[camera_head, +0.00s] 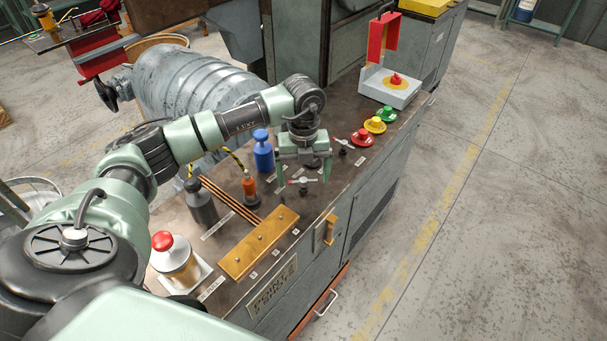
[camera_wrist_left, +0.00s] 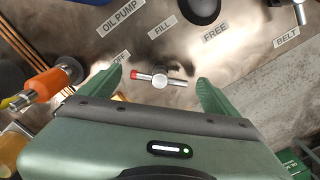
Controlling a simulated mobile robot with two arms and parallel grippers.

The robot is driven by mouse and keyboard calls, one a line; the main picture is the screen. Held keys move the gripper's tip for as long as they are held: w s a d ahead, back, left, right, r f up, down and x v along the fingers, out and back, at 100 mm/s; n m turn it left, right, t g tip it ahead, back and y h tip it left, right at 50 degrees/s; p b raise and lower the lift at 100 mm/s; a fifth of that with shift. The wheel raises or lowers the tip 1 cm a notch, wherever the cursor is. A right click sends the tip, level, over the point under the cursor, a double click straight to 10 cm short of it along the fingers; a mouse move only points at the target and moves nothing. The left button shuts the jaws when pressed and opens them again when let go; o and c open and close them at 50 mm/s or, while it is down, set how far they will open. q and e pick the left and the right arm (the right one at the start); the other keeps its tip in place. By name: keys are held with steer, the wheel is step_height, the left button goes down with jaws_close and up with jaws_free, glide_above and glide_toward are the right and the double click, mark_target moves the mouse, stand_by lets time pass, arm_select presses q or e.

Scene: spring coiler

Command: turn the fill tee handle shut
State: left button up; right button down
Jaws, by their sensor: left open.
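A small tee handle (camera_head: 301,181) with a grey bar and a red tip stands on the bench top under my left gripper. In the left wrist view the tee handle (camera_wrist_left: 160,80) lies between the fingertips, its red tip to the left, close to a label reading FILL (camera_wrist_left: 161,28). My left gripper (camera_head: 303,175) points down with its fingers spread on either side of the handle; it also shows in the left wrist view (camera_wrist_left: 160,77). There is a gap between each finger and the bar. My right gripper is not in view.
A wooden block (camera_head: 258,245) lies in front.

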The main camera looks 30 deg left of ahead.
mark_target(304, 179)
arm_select(q)
step_height(304, 179, up, 8)
steer(key=shift+f+b, duration=0.1)
steer(key=shift+b, duration=0.35)
steer(key=shift+f, duration=0.1)
stand_by(0.3)
